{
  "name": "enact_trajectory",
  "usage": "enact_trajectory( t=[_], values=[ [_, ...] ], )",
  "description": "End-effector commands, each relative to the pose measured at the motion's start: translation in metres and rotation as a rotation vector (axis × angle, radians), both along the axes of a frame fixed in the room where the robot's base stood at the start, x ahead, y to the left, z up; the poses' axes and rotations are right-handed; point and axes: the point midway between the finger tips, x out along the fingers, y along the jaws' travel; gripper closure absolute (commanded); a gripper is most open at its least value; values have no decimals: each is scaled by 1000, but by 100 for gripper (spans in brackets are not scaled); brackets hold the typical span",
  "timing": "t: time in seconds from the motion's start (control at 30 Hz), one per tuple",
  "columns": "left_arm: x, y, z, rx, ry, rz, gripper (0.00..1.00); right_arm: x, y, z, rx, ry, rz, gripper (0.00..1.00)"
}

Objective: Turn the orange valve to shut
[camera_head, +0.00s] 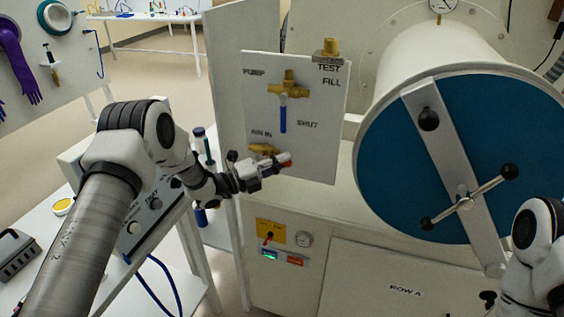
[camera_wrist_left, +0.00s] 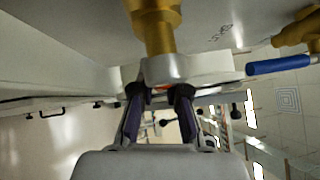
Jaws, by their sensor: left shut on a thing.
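The orange valve has a brass body (camera_head: 263,149) low on the white panel, beside the words AIR IN. Its orange-red handle (camera_head: 287,158) points right and slightly down, mostly hidden by my gripper in the head view. My left gripper (camera_head: 272,167) is at this handle and shut on it. In the left wrist view, the brass body (camera_wrist_left: 155,25) is above the two dark fingers (camera_wrist_left: 160,95), which are on the pale handle piece (camera_wrist_left: 190,68) below it. My right arm shows at the lower right, but its gripper is not visible.
An upper brass valve (camera_head: 289,90) has a blue handle (camera_head: 283,119) hanging straight down; the blue handle (camera_wrist_left: 278,65) is also in the left wrist view. The round blue door (camera_head: 440,150) with its clamp bar stands right of the panel. A side table stands left.

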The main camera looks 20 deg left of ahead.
Motion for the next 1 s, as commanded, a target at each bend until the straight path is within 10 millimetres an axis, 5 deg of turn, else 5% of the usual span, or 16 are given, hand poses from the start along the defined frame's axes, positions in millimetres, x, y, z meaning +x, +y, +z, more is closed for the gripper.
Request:
enact_trajectory(
  t=[0.47,1.0],
  values=[
    [-1,0,-10,134,-4,-2,100,0,0,-9,0,0,0,60],
    [0,11,-41,614,-22,-2,100,0,0,-39,0,0,0,60]
  ],
)
